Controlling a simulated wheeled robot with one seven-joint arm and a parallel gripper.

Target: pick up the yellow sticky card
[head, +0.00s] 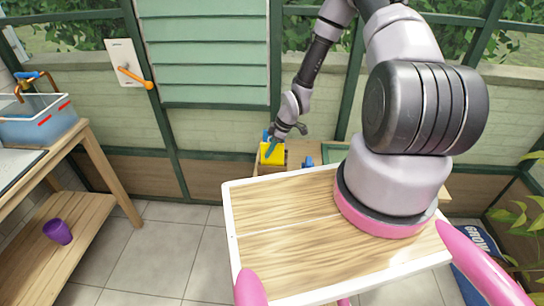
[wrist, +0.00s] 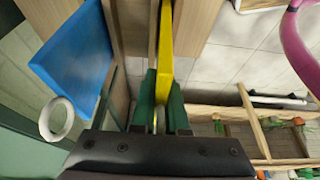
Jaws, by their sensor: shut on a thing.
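The yellow sticky card (head: 272,153) shows in the head view beyond the far edge of my tray, by a wooden surface at the wall. In the wrist view the card (wrist: 166,42) is seen nearly edge-on, as a narrow yellow strip running up from the fingertips. My gripper (wrist: 161,98) has its green fingers shut on the near end of the card. My gripper also shows small in the head view (head: 273,142), just above the card. Whether the card still touches the wood around it cannot be told.
A blue panel (wrist: 75,60) and a white ring (wrist: 57,118) are left of my gripper in the wrist view. A wooden rack (wrist: 255,125) is at the lower right. A workbench with a blue basin (head: 40,120) and a purple pot (head: 57,232) stands left. Tiled floor between is clear.

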